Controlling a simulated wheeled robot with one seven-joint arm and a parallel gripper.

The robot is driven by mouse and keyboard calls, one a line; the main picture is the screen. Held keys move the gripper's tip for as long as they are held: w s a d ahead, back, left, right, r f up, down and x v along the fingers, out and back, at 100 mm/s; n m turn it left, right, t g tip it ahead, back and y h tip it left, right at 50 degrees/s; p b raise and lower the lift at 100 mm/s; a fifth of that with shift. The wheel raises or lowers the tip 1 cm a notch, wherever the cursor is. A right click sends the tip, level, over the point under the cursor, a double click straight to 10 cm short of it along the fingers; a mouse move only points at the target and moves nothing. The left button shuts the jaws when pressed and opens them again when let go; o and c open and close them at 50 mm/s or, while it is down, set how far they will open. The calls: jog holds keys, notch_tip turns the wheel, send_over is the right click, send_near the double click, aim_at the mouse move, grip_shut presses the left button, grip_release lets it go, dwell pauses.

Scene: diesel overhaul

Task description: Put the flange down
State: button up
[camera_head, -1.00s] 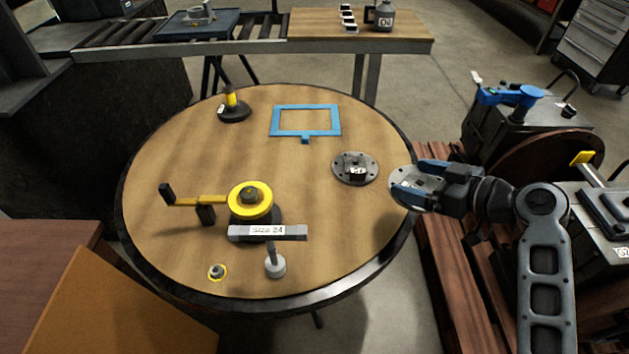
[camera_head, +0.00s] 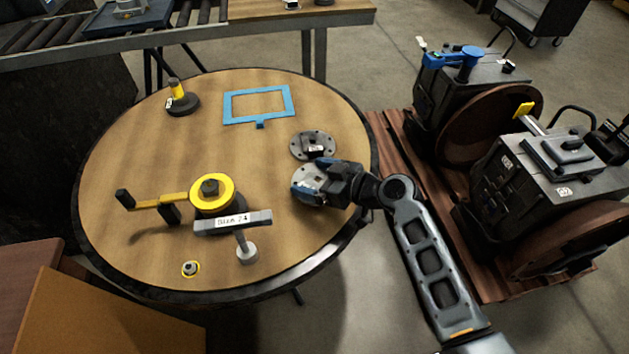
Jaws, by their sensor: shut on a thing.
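A round grey flange (camera_head: 306,179) is in my gripper (camera_head: 318,187), at the right part of the round wooden table (camera_head: 270,215). My gripper is shut on it, and its blue-tipped fingers cover part of the flange. I cannot tell whether the flange touches the tabletop or hangs just above it.
A blue frame (camera_head: 226,107), a black base with a yellow post (camera_head: 181,102), a yellow-wheeled crank tool (camera_head: 213,190), a "Size 24" bar (camera_head: 232,222) and a grey knob piece (camera_head: 246,252) occupy the table. Machines (camera_head: 560,170) stand on a pallet at right. The table's front right is clear.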

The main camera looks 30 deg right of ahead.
jog(key=shift+f, duration=0.95)
jog(key=shift+f, duration=0.2)
jog(key=o, duration=1.2)
jog(key=shift+r, duration=0.25)
jog(key=b+v, duration=0.1)
jog(key=v, duration=1.1)
jog(key=shift+f, duration=0.2)
